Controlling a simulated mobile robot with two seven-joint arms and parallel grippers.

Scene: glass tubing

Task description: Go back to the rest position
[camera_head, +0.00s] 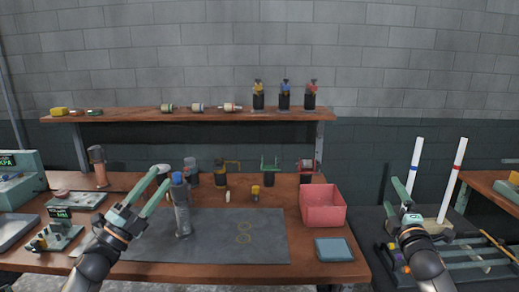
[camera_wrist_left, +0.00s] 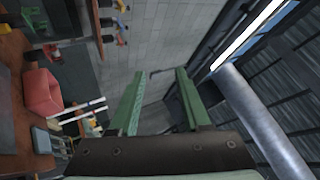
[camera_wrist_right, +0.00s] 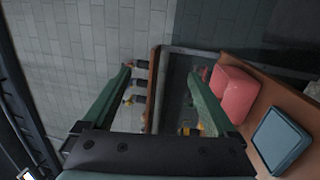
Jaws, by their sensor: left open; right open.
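My left gripper (camera_head: 158,190) is open and empty, raised in front of the left part of the bench, its fingers pointing up and to the right. In the head view its fingers overlap the area by a grey cylinder with a blue top (camera_head: 182,208); I see nothing between them. The left wrist view shows its two green fingers (camera_wrist_left: 160,100) apart. My right gripper (camera_head: 400,195) is open and empty at the right, in front of the dark side table. The right wrist view shows its green fingers (camera_wrist_right: 160,100) apart with only background between them.
The wooden bench (camera_head: 330,190) carries a dark mat (camera_head: 215,250), a pink bin (camera_head: 323,206) and a blue-grey pad (camera_head: 334,249). A shelf (camera_head: 210,115) above holds several small items. Two white upright tubes (camera_head: 415,165) (camera_head: 452,180) stand near my right gripper. Instruments (camera_head: 18,180) stand at the left.

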